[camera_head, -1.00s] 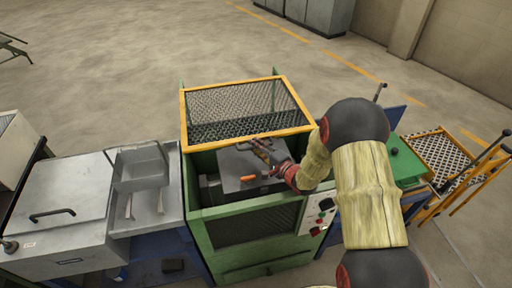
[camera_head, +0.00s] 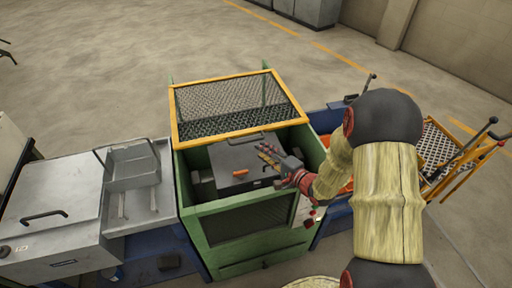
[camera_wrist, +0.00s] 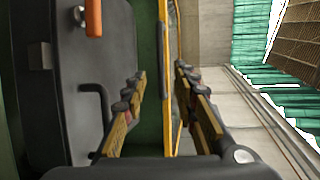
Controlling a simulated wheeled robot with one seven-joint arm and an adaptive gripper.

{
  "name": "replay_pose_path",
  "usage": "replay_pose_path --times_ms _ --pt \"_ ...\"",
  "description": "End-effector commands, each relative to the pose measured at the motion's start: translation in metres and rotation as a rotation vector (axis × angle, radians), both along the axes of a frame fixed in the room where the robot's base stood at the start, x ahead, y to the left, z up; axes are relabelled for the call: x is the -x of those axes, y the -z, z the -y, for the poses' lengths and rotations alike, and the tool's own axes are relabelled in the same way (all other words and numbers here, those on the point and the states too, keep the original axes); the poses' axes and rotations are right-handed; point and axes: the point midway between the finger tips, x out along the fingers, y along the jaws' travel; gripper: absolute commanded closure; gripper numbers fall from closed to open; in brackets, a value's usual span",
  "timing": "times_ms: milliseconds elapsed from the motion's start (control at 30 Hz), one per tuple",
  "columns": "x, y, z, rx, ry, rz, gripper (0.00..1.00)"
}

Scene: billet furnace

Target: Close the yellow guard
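The yellow guard (camera_head: 240,134) is a yellow frame with dark wire mesh. It stands raised above the open green machine (camera_head: 195,228), tilted towards the back. My gripper (camera_head: 267,152) is over the machine opening, just in front of the guard's lower right bar. In the wrist view my gripper's two fingers (camera_wrist: 160,78) are apart with nothing held. A yellow frame edge (camera_wrist: 172,80) runs upright between them in the picture; I cannot tell whether it lies between the fingers or beyond them. A dark grey block with a black handle (camera_wrist: 92,100) lies left of the fingers.
A small orange grip (camera_head: 240,172) shows on the dark block inside the machine. A grey metal cabinet with a tray (camera_head: 132,165) stands to the left. A yellow cart (camera_head: 440,160) with levers stands to the right.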

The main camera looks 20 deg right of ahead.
Motion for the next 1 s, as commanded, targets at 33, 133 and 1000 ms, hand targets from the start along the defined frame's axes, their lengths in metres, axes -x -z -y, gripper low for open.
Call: replay_pose_path --times_ms 33,133,1000 --pt "0.005 -0.002 0.003 0.000 0.002 0.001 0.71" --pt "0.013 -0.002 0.006 -0.001 0.001 0.000 0.71" --pt "-0.031 -0.107 -0.058 0.029 -0.092 0.024 1.00"
